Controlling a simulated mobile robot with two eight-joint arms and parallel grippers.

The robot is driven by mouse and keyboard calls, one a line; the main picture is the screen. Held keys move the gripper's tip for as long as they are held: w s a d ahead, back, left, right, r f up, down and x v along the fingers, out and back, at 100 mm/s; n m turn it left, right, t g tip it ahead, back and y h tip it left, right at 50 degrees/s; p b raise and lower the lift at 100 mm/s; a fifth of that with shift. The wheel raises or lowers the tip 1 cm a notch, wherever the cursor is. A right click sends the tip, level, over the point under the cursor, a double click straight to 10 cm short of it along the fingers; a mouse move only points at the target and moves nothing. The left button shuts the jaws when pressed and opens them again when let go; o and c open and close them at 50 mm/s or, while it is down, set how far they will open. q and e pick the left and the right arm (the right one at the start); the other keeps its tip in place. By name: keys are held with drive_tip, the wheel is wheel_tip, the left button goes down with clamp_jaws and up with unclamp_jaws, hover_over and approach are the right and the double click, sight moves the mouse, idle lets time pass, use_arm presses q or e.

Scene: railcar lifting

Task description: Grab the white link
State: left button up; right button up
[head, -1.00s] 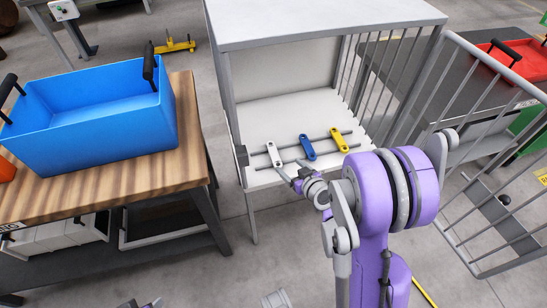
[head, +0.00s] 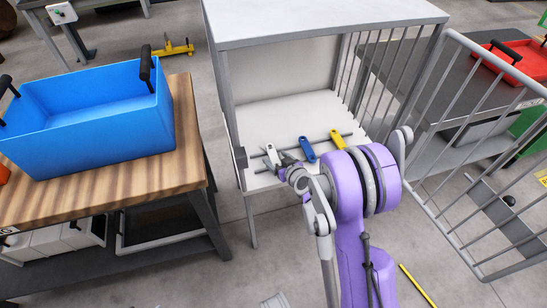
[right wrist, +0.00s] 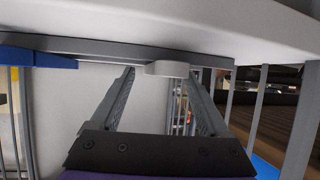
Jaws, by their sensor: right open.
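The white link (head: 270,151) lies on the thin grey rails in the open cage, leftmost of three links. Its near part is hidden by my right gripper (head: 286,164), which reaches in from the front right. In the right wrist view, the white link's rounded end (right wrist: 167,69) shows between the tips of my right gripper (right wrist: 163,78). The jaws are open, with a gap on each side of the link. The blue link (head: 307,149) lies to its right, and also shows at the left of the wrist view (right wrist: 40,60). My left gripper is not in view.
The cage's barred door (head: 475,150) stands open at the right. A wooden table (head: 100,185) with a blue bin (head: 95,135) stands at the left.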

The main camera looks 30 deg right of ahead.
clamp_jaws()
idle(0.5)
